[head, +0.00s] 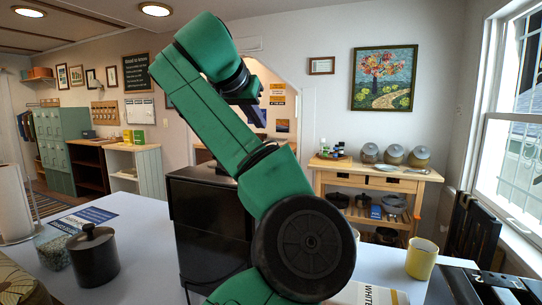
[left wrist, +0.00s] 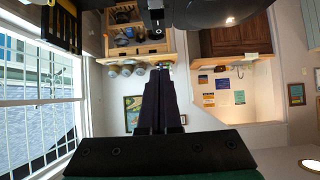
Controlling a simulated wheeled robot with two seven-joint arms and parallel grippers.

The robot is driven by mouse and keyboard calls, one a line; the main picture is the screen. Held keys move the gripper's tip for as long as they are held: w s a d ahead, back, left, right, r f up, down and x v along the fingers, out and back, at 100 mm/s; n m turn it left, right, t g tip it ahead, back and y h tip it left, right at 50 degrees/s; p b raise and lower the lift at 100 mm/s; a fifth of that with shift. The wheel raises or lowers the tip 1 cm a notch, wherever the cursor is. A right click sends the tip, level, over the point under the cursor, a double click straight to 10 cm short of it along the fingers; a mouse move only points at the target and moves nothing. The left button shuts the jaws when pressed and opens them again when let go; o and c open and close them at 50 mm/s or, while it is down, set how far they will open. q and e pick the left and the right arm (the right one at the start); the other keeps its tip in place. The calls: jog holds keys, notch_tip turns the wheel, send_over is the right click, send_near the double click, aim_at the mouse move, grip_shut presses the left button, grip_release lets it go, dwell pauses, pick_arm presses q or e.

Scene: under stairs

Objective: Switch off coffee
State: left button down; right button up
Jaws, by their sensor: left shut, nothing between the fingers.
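The coffee machine appears to be the black boxy appliance (head: 208,215) on the white counter in the head view. My green left arm crosses in front of it and hides its right part; I see no switch or button on it. My left gripper (head: 258,112) is raised above and to the right of the box, apart from it. In the left wrist view, the dark fingers of my left gripper (left wrist: 160,98) are together with nothing between them. My right gripper is not in view.
The white counter (head: 140,240) holds a dark lidded canister (head: 94,257), a glass jar (head: 54,248), a paper roll (head: 14,203) and a yellow cup (head: 421,258). A wooden shelf unit (head: 375,181) stands behind. A window (head: 515,130) is at right.

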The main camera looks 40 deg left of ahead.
pick_arm(q)
jog(key=p+x, duration=0.2)
jog(key=x, duration=0.7)
jog(key=shift+r, duration=0.1)
jog(key=f, duration=0.3)
jog(key=shift+w+a+f, duration=0.1)
jog(key=shift+w+a, duration=0.1)
jog(key=shift+w, duration=0.15)
jog(key=shift+w+f, duration=0.1)
jog(key=shift+f, duration=0.5)
jog(key=shift+r, duration=0.1)
